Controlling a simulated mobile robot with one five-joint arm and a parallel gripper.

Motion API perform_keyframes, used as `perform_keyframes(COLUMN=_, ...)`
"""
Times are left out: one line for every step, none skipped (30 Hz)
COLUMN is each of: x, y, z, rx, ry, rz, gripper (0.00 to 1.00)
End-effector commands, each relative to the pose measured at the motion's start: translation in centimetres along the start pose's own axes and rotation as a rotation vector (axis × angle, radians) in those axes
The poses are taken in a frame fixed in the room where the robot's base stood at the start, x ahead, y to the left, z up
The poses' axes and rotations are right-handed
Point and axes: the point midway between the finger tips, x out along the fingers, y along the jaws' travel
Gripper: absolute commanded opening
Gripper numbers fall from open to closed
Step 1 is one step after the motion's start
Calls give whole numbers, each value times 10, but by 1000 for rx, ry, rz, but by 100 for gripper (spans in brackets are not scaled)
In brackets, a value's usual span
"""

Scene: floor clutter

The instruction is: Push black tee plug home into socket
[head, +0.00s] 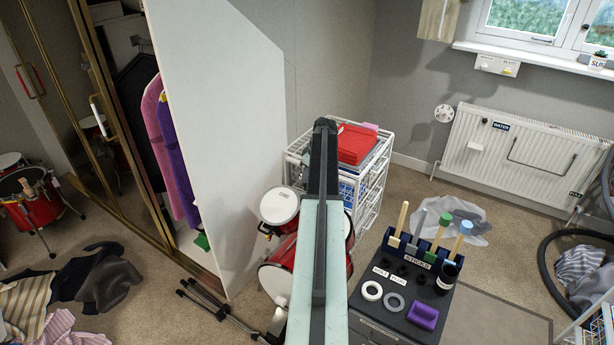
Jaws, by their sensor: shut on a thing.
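I cannot make out the black tee plug or tell which opening is its socket. A dark box (376,325) stands at lower right with two small cards on top, possibly reading HOLE and PLUG. Small black round shapes (420,279) lie near the cards; I cannot tell whether they are holes or parts. A white ring (372,290), a grey ring (393,302) and a purple block (424,315) sit on the box top. My own arm rises through the middle of the picture, left of the box. My gripper's fingers do not show.
A rack labelled STICKS (418,259) holds several upright sticks at the box's back, beside a black cup (448,277). A red drum (280,265) and a white wire drawer unit (369,195) stand near my arm. Clothes (95,280) and a black hose (545,265) lie on the floor.

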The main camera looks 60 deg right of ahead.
Motion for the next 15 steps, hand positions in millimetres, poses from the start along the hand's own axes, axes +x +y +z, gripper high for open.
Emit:
perform_keyframes(x=7, y=0, z=2, rx=0, ry=0, rz=0, gripper=0)
perform_keyframes(x=9, y=0, z=3, rx=0, ry=0, rz=0, gripper=0)
perform_keyframes(x=13, y=0, z=4, rx=0, ry=0, rz=0, gripper=0)
perform_keyframes(x=16, y=0, z=5, rx=0, ry=0, rz=0, gripper=0)
perform_keyframes(x=20, y=0, z=6, rx=0, ry=0, rz=0, gripper=0)
perform_keyframes(x=24, y=0, z=7, rx=0, ry=0, rz=0, gripper=0)
perform_keyframes(x=28, y=0, z=8, rx=0, ry=0, rz=0, gripper=0)
perform_keyframes(x=31, y=0, z=9, rx=0, ry=0, rz=0, gripper=0)
perform_keyframes(x=36, y=0, z=11, rx=0, ry=0, rz=0, gripper=0)
perform_keyframes(x=39, y=0, z=12, rx=0, ry=0, rz=0, gripper=0)
perform_keyframes(x=42, y=0, z=13, rx=0, ry=0, rz=0, gripper=0)
perform_keyframes(x=45, y=0, z=14, rx=0, ry=0, rz=0, gripper=0)
perform_keyframes(x=48, y=0, z=14, rx=0, ry=0, rz=0, gripper=0)
perform_keyframes(x=49, y=0, z=15, rx=0, ry=0, rz=0, gripper=0)
perform_keyframes(x=51, y=0, z=16, rx=0, ry=0, rz=0, gripper=0)
